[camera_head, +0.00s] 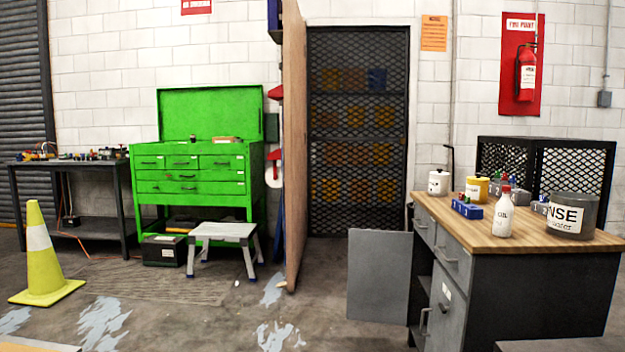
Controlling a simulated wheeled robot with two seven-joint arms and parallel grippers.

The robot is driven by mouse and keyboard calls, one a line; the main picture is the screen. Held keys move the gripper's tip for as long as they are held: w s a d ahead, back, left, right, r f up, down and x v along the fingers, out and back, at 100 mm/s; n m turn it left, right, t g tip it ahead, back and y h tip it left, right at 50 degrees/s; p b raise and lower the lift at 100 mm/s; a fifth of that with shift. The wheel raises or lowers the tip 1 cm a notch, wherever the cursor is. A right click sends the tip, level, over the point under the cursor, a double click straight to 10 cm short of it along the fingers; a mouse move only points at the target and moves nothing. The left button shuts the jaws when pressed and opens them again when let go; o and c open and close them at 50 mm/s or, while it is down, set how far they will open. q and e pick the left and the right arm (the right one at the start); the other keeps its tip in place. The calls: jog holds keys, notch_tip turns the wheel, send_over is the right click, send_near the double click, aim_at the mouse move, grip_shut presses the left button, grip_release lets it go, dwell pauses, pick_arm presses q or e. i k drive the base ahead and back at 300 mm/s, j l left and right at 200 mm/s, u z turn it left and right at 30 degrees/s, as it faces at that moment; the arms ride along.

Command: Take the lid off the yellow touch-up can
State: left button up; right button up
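A yellow can (477,188) with a pale label stands towards the back of the wooden worktop on the right. Its top edge shows, but it is too small to tell the lid clearly. A white can (438,183) stands to its left at the worktop's back left corner. Neither of my grippers shows in the head view.
The worktop (462,228) also holds a blue block (467,208), an OIL bottle (502,217) and a grey RINSE container (572,215). An open grey cabinet door (379,275) juts out left. A step stool (223,236) and yellow cone (42,255) stand on the floor.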

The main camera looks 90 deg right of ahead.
aim_at(478, 190)
jog(key=i+l+z, duration=0.65)
jog(key=j+z, duration=0.1)
jog(key=z, duration=1.75)
jog(key=k+l, duration=0.05)
